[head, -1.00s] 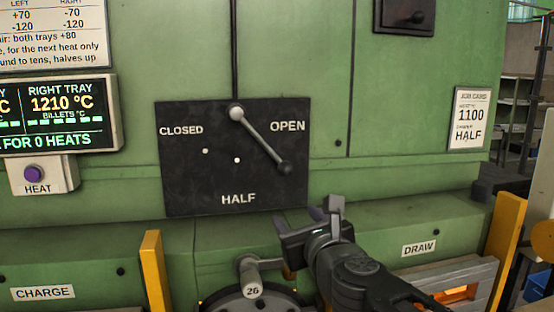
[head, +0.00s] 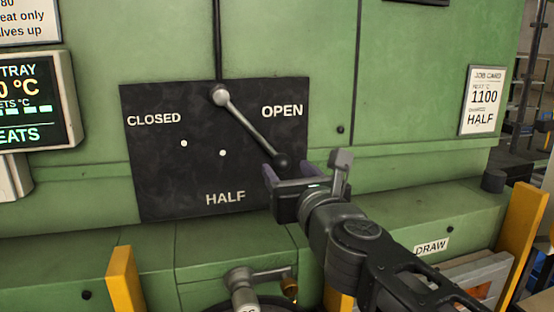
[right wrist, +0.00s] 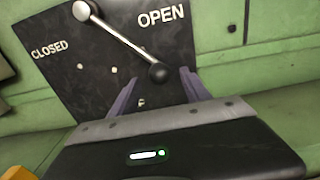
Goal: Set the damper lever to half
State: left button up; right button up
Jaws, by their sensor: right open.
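The damper lever (head: 252,128) is a grey rod on a black plate (head: 160,185) marked CLOSED, OPEN and HALF. Its pivot is at the top and its dark knob (head: 283,162) points down and right, below the word OPEN. In the right wrist view the lever (right wrist: 120,40) ends in its dark knob (right wrist: 158,72) just ahead of the fingers. My right gripper (head: 287,172) is open at the knob, with its two purple fingers spread on either side of it. Whether the fingers touch the knob cannot be told. My left gripper is not in view.
A job card (head: 482,100) at the right reads 1100 and HALF. A lit display (head: 28,100) is at the left. Yellow posts (head: 122,275) and a crank handle (head: 243,285) stand below the plate. The green wall around the plate is mostly bare.

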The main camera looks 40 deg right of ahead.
aim_at(277, 158)
jog(key=shift+w+d+f, duration=0.15)
jog(key=shift+w, duration=0.3)
jog(key=b+x, duration=0.2)
jog(key=x, duration=0.4)
jog(key=shift+w+d, duration=0.15)
jog(key=shift+w, duration=0.1)
jog(key=shift+c, duration=0.5)
grip_shut()
dwell(0.3)
